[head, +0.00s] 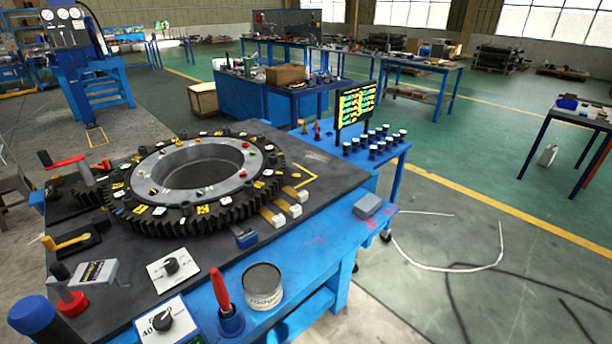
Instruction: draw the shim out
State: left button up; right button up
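A large dark toothed ring (130,220) lies flat on the black top of a blue bench, around a grey metal hub (150,180) with an open centre. At its right front edge several thin brass-coloured strips (270,214) with pale end blocks (295,210) stick out from the teeth. They look like shims, but I cannot tell which one is the task's shim. Their inner ends are hidden at the ring. Neither of my grippers shows in the head view.
Around the ring stand a blue clamp block (245,237), a tin can (264,287), a red-handled tool (221,292), dial plates (171,267) and a red lever (68,161).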

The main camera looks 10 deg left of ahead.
aim_at(302, 196)
jog(key=i+l+u, duration=0.1)
jog(key=l, duration=0.25)
jog(key=i+l+u, duration=0.15)
jog(key=i+l, duration=0.15)
jog(key=i+l+u, duration=0.1)
jog(key=l, duration=0.35)
jog(key=i+l+u, duration=0.15)
jog(key=i+l, duration=0.15)
jog(key=i+l+u, duration=0.1)
jog(key=l, duration=0.4)
